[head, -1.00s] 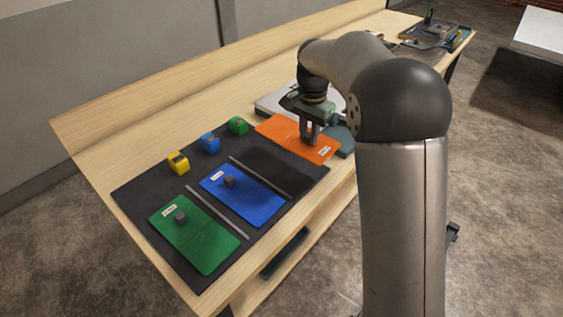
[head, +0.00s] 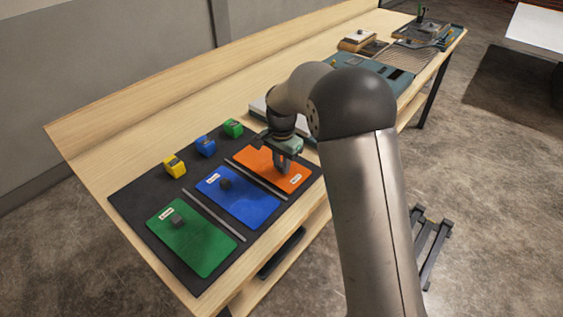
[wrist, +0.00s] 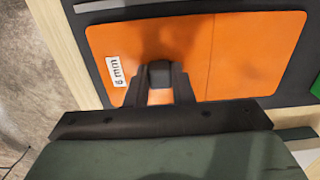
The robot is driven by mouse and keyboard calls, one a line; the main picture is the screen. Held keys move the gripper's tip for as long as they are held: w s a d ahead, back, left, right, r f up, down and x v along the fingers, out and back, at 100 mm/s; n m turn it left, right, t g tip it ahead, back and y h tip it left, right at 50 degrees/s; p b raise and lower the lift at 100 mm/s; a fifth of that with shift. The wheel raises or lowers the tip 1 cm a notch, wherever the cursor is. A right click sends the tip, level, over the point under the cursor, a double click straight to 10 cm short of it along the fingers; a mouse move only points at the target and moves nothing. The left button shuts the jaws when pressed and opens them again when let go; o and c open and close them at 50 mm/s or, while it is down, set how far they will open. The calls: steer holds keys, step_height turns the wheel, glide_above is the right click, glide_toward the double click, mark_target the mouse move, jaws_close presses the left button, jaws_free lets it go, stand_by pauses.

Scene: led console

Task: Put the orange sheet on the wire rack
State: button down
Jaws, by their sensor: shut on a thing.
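The orange sheet (head: 268,160), with a white label, is flat in or just above the right bay of the black mat (head: 135,203); I cannot tell whether it touches. My gripper (head: 282,168) is over it, with its fingers shut on the sheet's small dark knob (wrist: 160,74). In the wrist view the orange sheet (wrist: 235,50) extends to both sides of the fingers, and its label reads 6 mm. A ribbed surface that looks like the wire rack (head: 412,58) is at the far end of the bench, partly hidden by other things.
A blue sheet (head: 250,205) and a green sheet (head: 200,248), each with a dark knob, lie in the other bays. Grey strips (head: 214,214) divide the bays. Yellow (head: 174,167), blue (head: 205,146) and green (head: 233,128) blocks stand behind.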

steer(key=shift+f, duration=0.2)
steer(key=c, duration=1.3)
jaws_free()
steer(key=shift+o, duration=0.2)
step_height(320, 180, up, 12)
steer(key=b, duration=0.1)
steer(key=shift+r, duration=0.25)
steer(key=s+d+n, duration=0.2)
steer(key=s+d, duration=0.4)
steer(key=s, duration=0.5)
steer(key=s+d+n, duration=0.3)
steer(key=s+d, duration=0.4)
steer(key=s, duration=0.5)
steer(key=shift+f+n, duration=0.3)
steer(key=shift+f, duration=0.15)
steer(key=shift+o, duration=0.5)
steer(key=s+d+f+n, duration=0.2)
steer(key=s+f, duration=0.2)
steer(key=s, duration=0.5)
steer(key=shift+s+f+t, duration=0.15)
steer(key=shift+s+t, duration=0.15)
